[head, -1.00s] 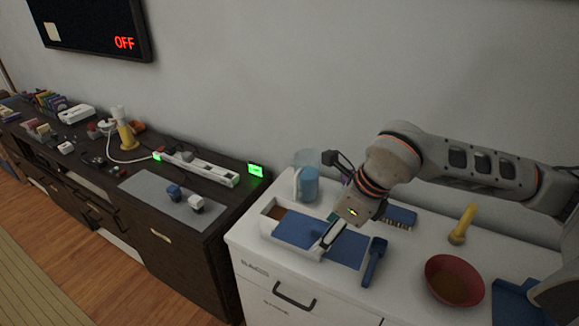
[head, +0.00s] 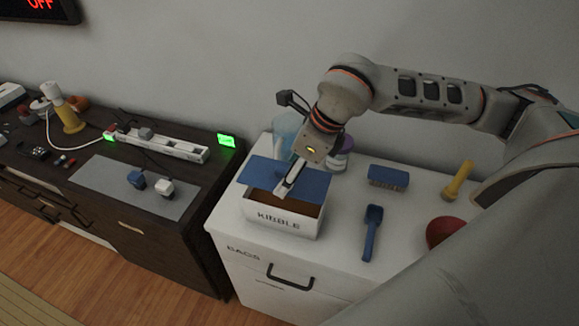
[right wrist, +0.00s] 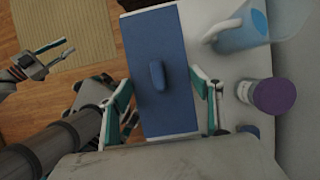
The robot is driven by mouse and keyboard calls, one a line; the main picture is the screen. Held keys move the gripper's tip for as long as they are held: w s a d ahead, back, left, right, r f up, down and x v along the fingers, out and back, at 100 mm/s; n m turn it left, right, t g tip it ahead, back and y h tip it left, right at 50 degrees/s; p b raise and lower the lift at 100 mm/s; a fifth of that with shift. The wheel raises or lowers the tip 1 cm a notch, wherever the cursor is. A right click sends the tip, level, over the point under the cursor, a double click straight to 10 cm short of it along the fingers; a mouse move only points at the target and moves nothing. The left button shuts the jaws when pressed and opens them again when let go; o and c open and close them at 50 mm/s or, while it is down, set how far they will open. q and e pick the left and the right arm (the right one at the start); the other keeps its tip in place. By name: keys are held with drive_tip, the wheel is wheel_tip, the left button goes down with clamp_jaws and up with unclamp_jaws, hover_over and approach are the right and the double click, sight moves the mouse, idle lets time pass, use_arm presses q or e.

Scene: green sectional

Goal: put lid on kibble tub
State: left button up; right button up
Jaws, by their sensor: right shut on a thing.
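The white kibble tub (head: 257,217), marked KIBBLE, stands on the white cabinet top with brown kibble showing inside. My right gripper (head: 289,180) is shut on the flat blue lid (head: 313,184). The lid is above the tub, shifted toward its back; the front of the opening shows. Whether the lid touches the rim cannot be told. In the right wrist view the lid (right wrist: 165,102) with its raised handle (right wrist: 157,75) lies between the two fingers of my right gripper (right wrist: 167,108). My left gripper (right wrist: 60,53) shows at the far left, fingers apart and empty, over the floor.
A clear blue jug (right wrist: 238,33) and a purple-topped jar (right wrist: 272,96) stand close behind the tub. A blue scoop (head: 371,232), a brush (head: 388,178), a yellow torch-like item (head: 458,180) and a red bowl (head: 443,231) are to the right. A dark cabinet (head: 165,238) stands left.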

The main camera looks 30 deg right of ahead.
drive_tip(key=shift+f, duration=0.55)
drive_tip(key=shift+f+b, duration=0.5)
drive_tip(key=shift+f, duration=0.3)
drive_tip(key=shift+f+b, duration=0.75)
use_arm(q)
drive_tip(key=shift+w+d+f+b, duration=0.15)
drive_tip(key=shift+w+f+b, duration=0.1)
drive_tip(key=shift+f, duration=0.35)
drive_tip(key=shift+w+d+f+b, duration=0.1)
drive_tip(key=shift+w+f+b, duration=0.1)
drive_tip(key=shift+f, duration=0.35)
use_arm(e)
drive_tip(key=shift+w+f, duration=0.1)
drive_tip(key=shift+f, duration=0.3)
use_arm(q)
drive_tip(key=shift+f, duration=0.15)
drive_tip(key=shift+s+f+b, duration=0.1)
drive_tip(key=shift+f+b, duration=0.25)
drive_tip(key=shift+s+f+b, duration=0.15)
drive_tip(key=shift+f+b, duration=0.5)
drive_tip(key=shift+f, duration=0.2)
use_arm(e)
drive_tip(key=shift+f, duration=0.55)
